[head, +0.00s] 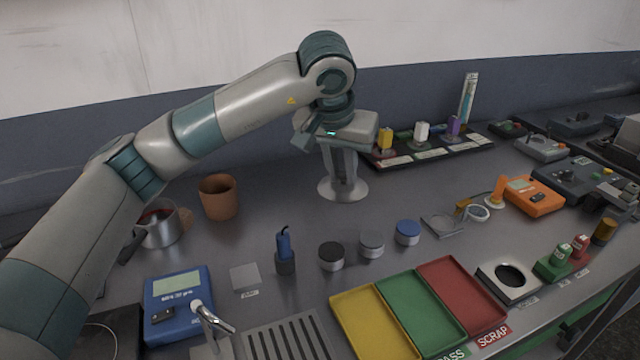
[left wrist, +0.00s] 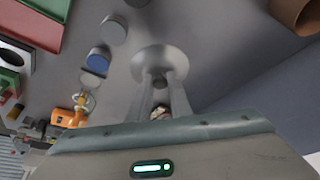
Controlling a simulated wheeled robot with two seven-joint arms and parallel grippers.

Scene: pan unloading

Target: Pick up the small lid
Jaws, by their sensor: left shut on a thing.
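The small lid (head: 343,192) is a round, pale grey disc at the back middle of the bench in the head view. It also shows in the left wrist view (left wrist: 160,56), below the fingers. My left gripper (head: 343,176) points straight down over the lid's middle, and its two fingers (left wrist: 162,82) are shut on it there. The lid looks level. I cannot tell whether it touches the bench or is slightly above it. A metal pan (head: 160,232) with reddish contents stands at the left, partly behind my left arm. My right gripper is not in view.
A brown pot (head: 218,198) stands left of the lid. Several small round jars, including a blue-topped one (head: 407,232), stand in front. Yellow, green and red trays (head: 455,290) lie nearer. A dark rack (head: 432,150) stands behind right. Bench around the lid is clear.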

